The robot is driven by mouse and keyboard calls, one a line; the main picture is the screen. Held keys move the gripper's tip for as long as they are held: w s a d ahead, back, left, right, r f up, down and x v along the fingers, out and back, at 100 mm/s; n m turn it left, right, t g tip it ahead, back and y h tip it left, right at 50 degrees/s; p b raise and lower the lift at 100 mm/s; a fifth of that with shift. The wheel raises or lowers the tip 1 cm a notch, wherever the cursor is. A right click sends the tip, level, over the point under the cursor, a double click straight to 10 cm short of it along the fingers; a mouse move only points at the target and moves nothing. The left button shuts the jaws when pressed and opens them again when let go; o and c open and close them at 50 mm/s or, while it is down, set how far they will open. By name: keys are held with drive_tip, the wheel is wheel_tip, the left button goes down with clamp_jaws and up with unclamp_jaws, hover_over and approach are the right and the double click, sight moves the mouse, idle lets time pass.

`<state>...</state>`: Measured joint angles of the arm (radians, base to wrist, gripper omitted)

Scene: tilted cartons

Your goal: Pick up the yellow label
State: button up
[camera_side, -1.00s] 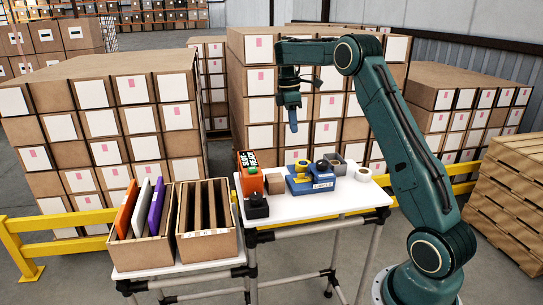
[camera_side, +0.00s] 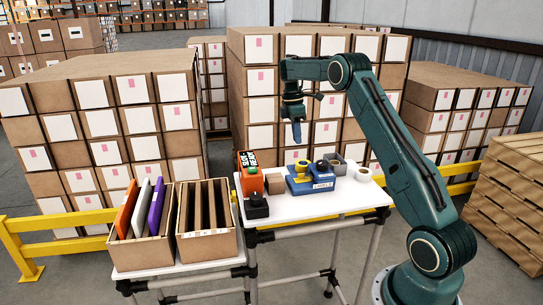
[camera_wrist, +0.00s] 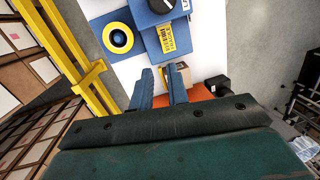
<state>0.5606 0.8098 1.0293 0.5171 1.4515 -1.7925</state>
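The yellow label (camera_wrist: 175,38) with dark print shows at the top of the wrist view, against a blue label holder (camera_wrist: 150,14). In the side view the blue holder (camera_side: 313,186), marked LABELS, stands on the white table with yellow rolls (camera_side: 303,167) on it; I cannot make out the label there. In the side view my gripper (camera_side: 297,138) points down and hangs above the table, clear of the holder.
On the white table (camera_side: 345,198) are an orange item (camera_side: 251,183), a black device (camera_side: 258,207), a small brown box (camera_side: 275,182), a grey box (camera_side: 341,163) and a white roll (camera_side: 363,174). Open cartons (camera_side: 207,234) stand at left. Stacked cartons and a yellow rail (camera_side: 60,222) lie behind.

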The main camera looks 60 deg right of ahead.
hover_over(300, 178)
drive_tip(key=w, duration=0.1)
drive_tip(key=shift+w+d+f, duration=0.1)
drive_tip(key=shift+d+f, duration=0.1)
drive_tip(key=shift+f, duration=1.65)
drive_tip(key=shift+w+d+f, duration=0.1)
drive_tip(key=shift+d+f, duration=0.05)
drive_tip(key=shift+f, duration=1.65)
drive_tip(key=shift+s+a+f, duration=0.1)
drive_tip(key=shift+s+f, duration=0.1)
drive_tip(key=shift+f, duration=0.65)
drive_tip(key=shift+s+d+f, duration=0.1)
drive_tip(key=shift+s+f, duration=0.1)
drive_tip(key=shift+f, duration=0.6)
drive_tip(key=shift+s+a+f, duration=0.1)
drive_tip(key=shift+s+f, duration=0.1)
drive_tip(key=shift+f, duration=0.65)
clamp_jaws()
